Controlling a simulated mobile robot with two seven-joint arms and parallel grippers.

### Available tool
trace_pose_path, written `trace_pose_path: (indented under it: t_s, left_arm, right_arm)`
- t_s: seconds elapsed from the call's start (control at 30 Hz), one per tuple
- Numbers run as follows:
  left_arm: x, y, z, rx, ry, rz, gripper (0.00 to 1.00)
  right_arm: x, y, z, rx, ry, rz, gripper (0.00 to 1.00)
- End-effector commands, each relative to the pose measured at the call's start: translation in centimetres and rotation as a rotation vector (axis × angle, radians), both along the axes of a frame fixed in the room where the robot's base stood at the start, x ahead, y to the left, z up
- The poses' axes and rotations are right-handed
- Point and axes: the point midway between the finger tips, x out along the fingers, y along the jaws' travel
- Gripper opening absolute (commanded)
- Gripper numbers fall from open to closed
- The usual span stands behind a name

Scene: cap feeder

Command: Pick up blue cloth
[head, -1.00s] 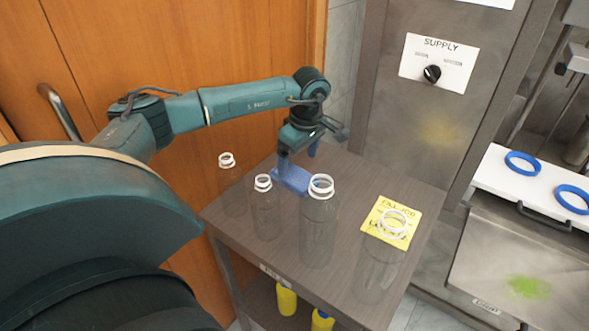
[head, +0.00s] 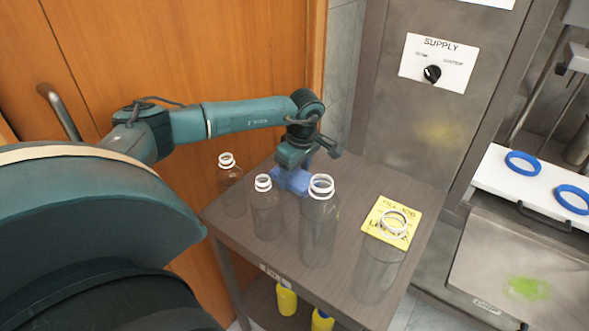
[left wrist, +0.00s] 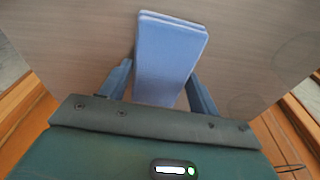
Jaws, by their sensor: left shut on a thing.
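The blue cloth (head: 291,181) is a folded light-blue pad at the back of the small dark table, behind the clear bottles in the head view. In the left wrist view the cloth (left wrist: 170,55) stretches out from between the two fingers. My left gripper (left wrist: 160,90) is shut on the cloth, one finger on each side of it. In the head view my left gripper (head: 292,168) is low over the tabletop. I cannot tell whether the cloth touches the table. My right gripper is not in view.
Clear bottles with white necks stand close by: one at the far left (head: 232,190), one in front (head: 265,210), a larger one (head: 319,225) and one by the yellow card (head: 377,265). The table's right back part (head: 350,175) is clear. Blue rings (head: 522,164) lie on a white shelf.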

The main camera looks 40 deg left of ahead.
Motion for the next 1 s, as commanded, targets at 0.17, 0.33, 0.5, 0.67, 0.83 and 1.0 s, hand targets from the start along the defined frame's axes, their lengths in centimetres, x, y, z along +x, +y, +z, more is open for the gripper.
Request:
trace_pose_path:
  t_s: [0.17, 0.33, 0.5, 0.67, 0.83, 1.0]
  left_arm:
    - [0.0, 0.0, 0.0, 0.0, 0.0, 0.0, 0.43]
    - [0.0, 0.0, 0.0, 0.0, 0.0, 0.0, 0.39]
    - [0.1, 0.0, 0.6, 0.0, -0.002, 0.001, 0.39]
    - [0.1, 0.0, 3.2, -0.001, -0.005, -0.001, 0.39]
    - [0.1, 0.0, 6.7, 0.0, -0.004, 0.0, 0.39]
    - [0.1, 0.0, 9.2, 0.0, -0.003, 0.0, 0.39]
  right_arm:
    - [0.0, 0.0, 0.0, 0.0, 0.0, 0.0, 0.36]
    - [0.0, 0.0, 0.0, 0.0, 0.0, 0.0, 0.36]
    - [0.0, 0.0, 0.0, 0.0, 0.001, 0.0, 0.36]
    - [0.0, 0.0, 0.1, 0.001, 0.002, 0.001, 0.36]
    - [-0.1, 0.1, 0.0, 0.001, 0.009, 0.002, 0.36]
    - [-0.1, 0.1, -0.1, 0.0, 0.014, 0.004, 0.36]
